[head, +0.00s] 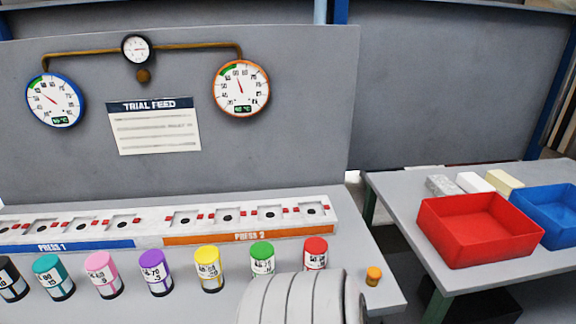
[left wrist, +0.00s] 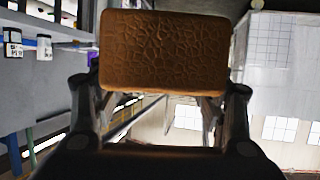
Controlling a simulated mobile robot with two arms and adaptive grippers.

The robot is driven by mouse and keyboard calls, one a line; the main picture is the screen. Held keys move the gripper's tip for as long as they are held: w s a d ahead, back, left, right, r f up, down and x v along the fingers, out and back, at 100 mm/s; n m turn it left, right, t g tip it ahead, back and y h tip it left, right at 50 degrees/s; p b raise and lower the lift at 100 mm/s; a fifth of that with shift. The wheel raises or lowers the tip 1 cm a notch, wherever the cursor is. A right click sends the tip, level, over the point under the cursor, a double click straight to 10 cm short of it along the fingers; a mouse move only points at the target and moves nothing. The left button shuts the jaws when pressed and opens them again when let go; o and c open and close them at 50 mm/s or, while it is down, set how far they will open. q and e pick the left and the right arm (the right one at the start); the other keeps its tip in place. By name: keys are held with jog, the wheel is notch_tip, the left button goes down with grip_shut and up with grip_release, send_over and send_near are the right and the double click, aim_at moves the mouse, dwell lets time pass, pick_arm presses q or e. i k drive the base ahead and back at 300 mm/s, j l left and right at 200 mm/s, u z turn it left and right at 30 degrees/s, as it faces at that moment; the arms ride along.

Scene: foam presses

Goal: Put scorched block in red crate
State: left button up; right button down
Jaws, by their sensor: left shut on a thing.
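A brown block with a cracked surface (left wrist: 163,52) fills the upper middle of the left wrist view. My left gripper (left wrist: 163,92) is shut on it, with one finger at each side. The block and the left gripper's fingers do not show in the head view. The red crate (head: 480,232) stands on the side table at the right of the head view. Its visible inside looks empty. My right gripper is in neither view.
A blue crate (head: 562,215) stands right of the red one. Grey (head: 440,185), white and cream blocks lie behind it on the side table (head: 395,200). Several coloured canisters line the front bench near a small orange knob (head: 373,276). A gap separates bench and table.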

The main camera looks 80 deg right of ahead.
aim_at(458, 232)
jog(key=k+z, duration=0.1)
jog(key=z, duration=0.3)
jog(key=k+l+z, duration=0.1)
jog(key=z, duration=0.35)
jog(key=k+l+z, duration=0.1)
jog(key=z, duration=0.3)
jog(key=l+z, duration=0.15)
jog(key=z, duration=0.3)
jog(key=k+l+z, duration=0.1)
jog(key=z, duration=0.35)
jog(key=k+l+z, duration=0.1)
jog(key=l+z, duration=0.15)
jog(key=z, duration=0.15)
jog(key=l+z, duration=0.2)
jog(key=z, duration=0.25)
jog(key=l+z, duration=0.25)
jog(key=z, duration=0.15)
jog(key=l+z, duration=0.7)
jog(key=i+j, duration=0.3)
jog(key=j, duration=0.15)
